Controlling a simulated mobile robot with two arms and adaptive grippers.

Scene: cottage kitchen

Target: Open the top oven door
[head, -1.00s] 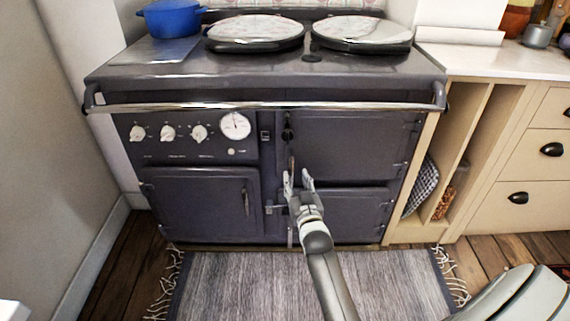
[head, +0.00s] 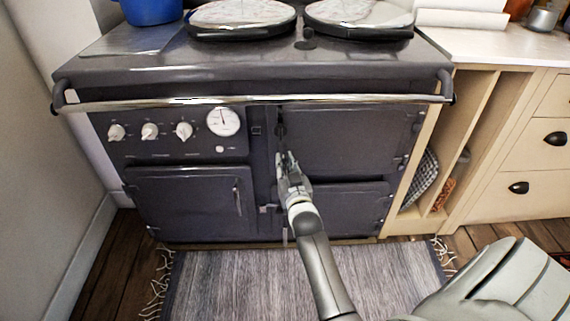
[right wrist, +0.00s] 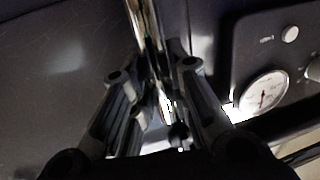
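The top oven door (head: 345,142) is the dark upper right door of the range, and it is closed in its frame. Its upright handle (head: 281,125) is at the door's left edge. My right gripper (head: 286,160) is at the lower part of this handle. In the right wrist view the chrome handle (right wrist: 145,25) runs down between the two fingers of my right gripper (right wrist: 155,70), which sit close on both sides of it. The contact itself is dark and partly hidden. My left gripper is not in view.
A chrome rail (head: 250,100) runs across the range front above the doors. The lower right door (head: 345,208) and left door (head: 190,205) are closed. A dial (head: 223,121) and knobs are at left. A grey rug (head: 260,285) lies in front; wooden cabinets (head: 520,170) stand right.

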